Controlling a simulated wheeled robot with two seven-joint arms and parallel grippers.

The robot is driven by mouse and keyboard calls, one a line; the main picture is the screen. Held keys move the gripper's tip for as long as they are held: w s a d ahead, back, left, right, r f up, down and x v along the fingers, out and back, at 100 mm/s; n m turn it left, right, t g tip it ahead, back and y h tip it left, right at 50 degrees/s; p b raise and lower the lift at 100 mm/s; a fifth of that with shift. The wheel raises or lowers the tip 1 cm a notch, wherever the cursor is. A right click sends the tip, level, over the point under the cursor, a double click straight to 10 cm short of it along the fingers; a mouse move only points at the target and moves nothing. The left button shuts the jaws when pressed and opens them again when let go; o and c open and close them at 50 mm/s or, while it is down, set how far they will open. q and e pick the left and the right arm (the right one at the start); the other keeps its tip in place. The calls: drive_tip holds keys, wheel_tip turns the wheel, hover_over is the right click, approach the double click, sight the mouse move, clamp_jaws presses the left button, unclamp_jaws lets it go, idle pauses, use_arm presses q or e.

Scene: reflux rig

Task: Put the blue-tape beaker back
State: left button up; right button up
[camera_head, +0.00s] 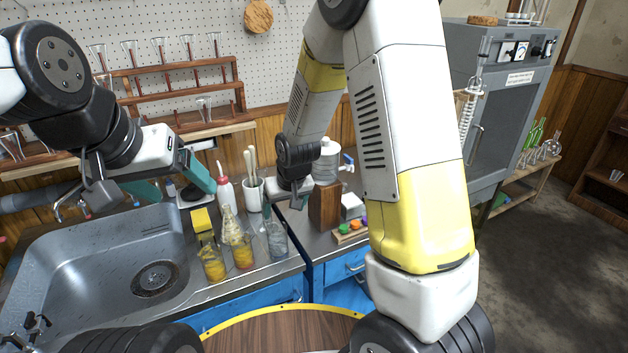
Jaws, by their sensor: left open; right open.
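A bluish glass beaker (277,240) stands upright on the counter right of the sink. It looks like the blue-tape beaker, but the tape itself is too small to make out. My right gripper (283,208) is open just above and behind it, pointing down; I cannot tell whether it touches the glass. My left gripper (172,184) is open and empty above the back of the sink, well left of the beaker.
Yellow-marked glassware (213,263) and a flask with a red-and-yellow base (242,252) stand close left of the beaker. A squeeze bottle (226,192) and a white cup of tools (253,195) are behind. The sink (100,270) is left; a wooden block (324,207) is right.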

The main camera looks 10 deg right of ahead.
drive_tip(key=s+d+r+m+t, duration=0.1)
drive_tip(key=s+d+r, duration=0.25)
drive_tip(key=r, duration=0.45)
drive_tip(key=s+d+r, duration=0.3)
drive_tip(key=s+r, duration=0.1)
drive_tip(key=r, duration=0.4)
drive_tip(key=s+d+r, duration=0.2)
drive_tip(key=s+r, duration=0.2)
drive_tip(key=s, duration=0.3)
drive_tip(key=s+d+r+m+t, duration=0.1)
drive_tip(key=s+d+r, duration=0.2)
drive_tip(key=s, duration=0.5)
drive_tip(key=shift+r+y, duration=0.3)
drive_tip(key=shift+r, duration=0.2)
